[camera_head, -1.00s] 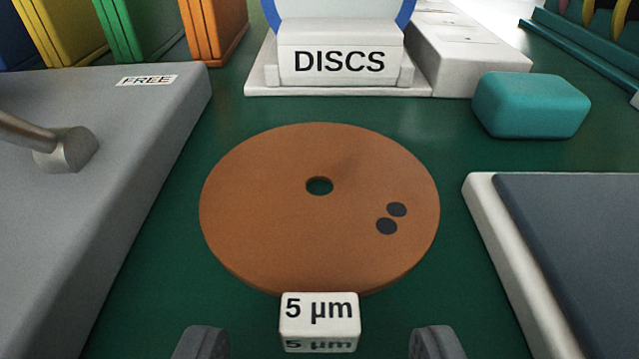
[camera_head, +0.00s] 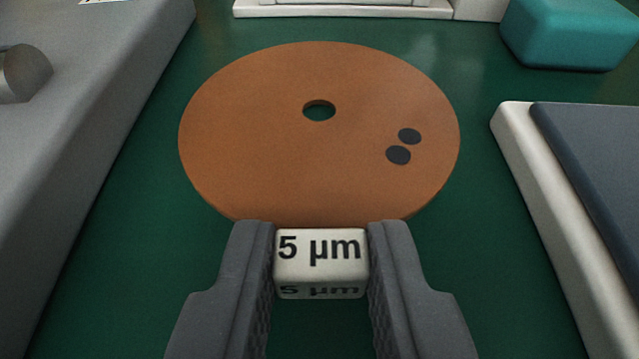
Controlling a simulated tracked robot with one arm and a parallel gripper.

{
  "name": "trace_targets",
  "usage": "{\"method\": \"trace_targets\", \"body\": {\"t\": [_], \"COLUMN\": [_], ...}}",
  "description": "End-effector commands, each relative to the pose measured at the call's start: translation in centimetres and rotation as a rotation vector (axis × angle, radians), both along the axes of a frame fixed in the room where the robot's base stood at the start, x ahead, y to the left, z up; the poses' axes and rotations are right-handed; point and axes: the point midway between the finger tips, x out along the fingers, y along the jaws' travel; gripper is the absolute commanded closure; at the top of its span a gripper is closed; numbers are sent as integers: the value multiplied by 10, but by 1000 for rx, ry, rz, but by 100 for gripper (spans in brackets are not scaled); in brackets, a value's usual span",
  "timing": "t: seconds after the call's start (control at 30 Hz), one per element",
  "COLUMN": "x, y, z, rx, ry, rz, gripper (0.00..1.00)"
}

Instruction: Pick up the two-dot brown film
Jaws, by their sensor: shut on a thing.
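The brown film (camera_head: 260,150) is a round disc with a centre hole and two dark dots on its right side. It lies flat over the green surface in the middle of the view. A white tab (camera_head: 320,262) marked "5 µm" sits at its near edge. My gripper (camera_head: 320,250) is shut on this tab, one grey finger on each side. I cannot tell whether the disc touches the surface all round.
A grey block (camera_head: 90,130) with a metal knob (camera_head: 22,74) stands at the left. A white-edged dark pad (camera_head: 590,180) lies at the right. A teal block (camera_head: 565,32) and a white base (camera_head: 345,10) are at the back. Green surface is clear around the disc.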

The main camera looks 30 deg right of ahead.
Motion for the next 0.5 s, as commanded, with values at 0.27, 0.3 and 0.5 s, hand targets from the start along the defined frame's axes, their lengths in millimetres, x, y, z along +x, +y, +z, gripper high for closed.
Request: {"method": "trace_targets", "body": {"t": [0.27, 0.3, 0.5], "x": [0, 0, -3], "y": [0, 0, 2], "z": [15, 19, 39], "rx": [0, 1, 1], "ry": [0, -1, -1], "rz": [0, 0, 0], "gripper": [99, 99, 99]}}
